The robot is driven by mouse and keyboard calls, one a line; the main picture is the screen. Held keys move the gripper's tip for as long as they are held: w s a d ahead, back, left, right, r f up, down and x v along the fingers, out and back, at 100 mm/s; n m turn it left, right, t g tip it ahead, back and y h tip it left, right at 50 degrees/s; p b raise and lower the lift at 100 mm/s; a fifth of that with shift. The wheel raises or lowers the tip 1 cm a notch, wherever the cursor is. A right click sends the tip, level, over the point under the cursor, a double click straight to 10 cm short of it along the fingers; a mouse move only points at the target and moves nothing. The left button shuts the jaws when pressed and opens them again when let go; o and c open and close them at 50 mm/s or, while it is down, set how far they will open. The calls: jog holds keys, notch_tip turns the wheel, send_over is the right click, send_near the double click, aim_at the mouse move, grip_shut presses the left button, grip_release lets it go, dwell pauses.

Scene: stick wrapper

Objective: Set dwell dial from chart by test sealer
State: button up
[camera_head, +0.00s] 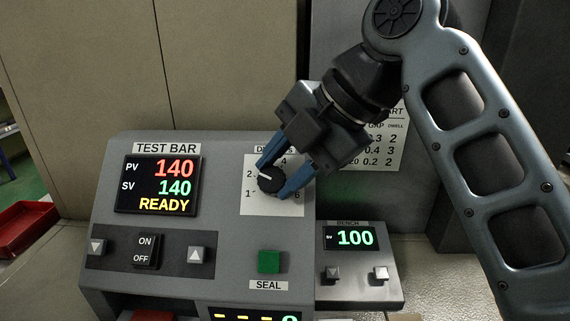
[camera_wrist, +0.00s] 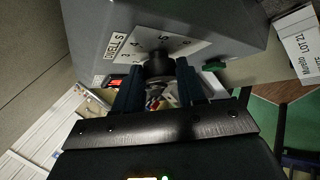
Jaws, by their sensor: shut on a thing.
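The black dwell dial (camera_head: 271,180) is on the white scale plate (camera_head: 258,206) at the right of the grey test sealer (camera_head: 225,250). Its white pointer line points up and left, between 2 and 3 as far as I can tell. My gripper (camera_head: 280,178) is shut on the dial, a blue finger on each side. In the wrist view the dial (camera_wrist: 157,64) sits between the fingertips, with the scale numbers behind it. The white chart (camera_head: 383,150) hangs behind my arm; its gap and dwell columns show, and its left part is hidden. The sealer's display (camera_head: 158,185) reads PV 140, SV 140, READY.
A green SEAL button (camera_head: 269,262) is below the dial. An ON/OFF switch (camera_head: 146,251) sits between two arrow buttons. A smaller bench unit (camera_head: 355,262) reading 100 stands at the right. A red tray (camera_head: 25,226) is at the far left.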

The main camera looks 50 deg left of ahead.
jog(key=shift+f, duration=0.15)
dwell(0.3)
jog(key=o, duration=1.1)
jog(key=shift+c, duration=0.2)
jog(key=v, duration=0.7)
jog(key=shift+r, duration=0.45)
jog(key=shift+w, duration=0.1)
